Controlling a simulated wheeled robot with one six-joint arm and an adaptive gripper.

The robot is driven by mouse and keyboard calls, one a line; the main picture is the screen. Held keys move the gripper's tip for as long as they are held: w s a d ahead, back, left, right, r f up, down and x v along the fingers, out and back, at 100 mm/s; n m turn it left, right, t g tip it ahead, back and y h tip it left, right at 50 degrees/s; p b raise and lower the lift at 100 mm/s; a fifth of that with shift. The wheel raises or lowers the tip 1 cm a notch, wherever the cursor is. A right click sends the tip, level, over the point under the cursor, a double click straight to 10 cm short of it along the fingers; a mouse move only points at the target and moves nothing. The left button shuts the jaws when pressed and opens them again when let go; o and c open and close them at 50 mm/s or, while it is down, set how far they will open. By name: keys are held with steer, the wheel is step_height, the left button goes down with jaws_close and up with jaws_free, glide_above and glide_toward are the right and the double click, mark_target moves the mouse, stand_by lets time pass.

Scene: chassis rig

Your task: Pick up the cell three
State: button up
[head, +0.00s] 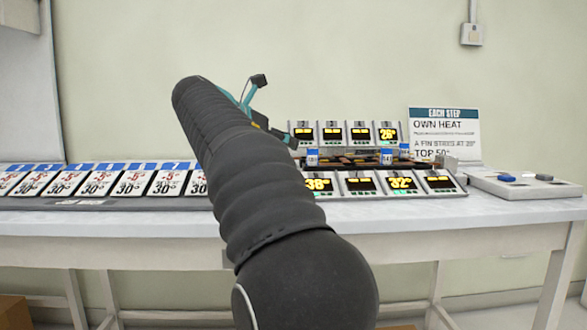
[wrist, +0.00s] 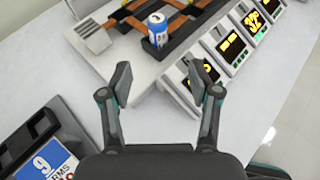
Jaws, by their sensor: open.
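The cells appear as small blue-and-white cylinders on the chassis rig (head: 350,163). In the head view, one cell (head: 312,157) stands at the left, another (head: 387,157) at the right, and a third (head: 404,150) behind that one. Their numbers are too small to tell which is cell three. In the wrist view, one upright cell (wrist: 158,30) stands on the rig's dark and orange tracks, beyond my gripper (wrist: 160,80). My gripper is open and empty, its fingertips apart from the cell. In the head view my arm hides part of the rig's left side.
Lit display panels (head: 360,182) line the rig's front, with more displays (head: 345,133) behind. A row of numbered cards (head: 100,180) lies left. A sign (head: 444,130) and a grey panel with a blue piece (head: 530,185) stand right. The table's front strip (head: 450,208) is clear.

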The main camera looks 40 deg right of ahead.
mark_target(309, 153)
steer(key=b+x, duration=0.1)
steer(key=x, duration=0.6)
steer(key=b+x, duration=0.2)
steer(key=x, duration=0.5)
steer(key=shift+w+r, duration=0.2)
steer(key=shift+r, duration=0.15)
jaws_close()
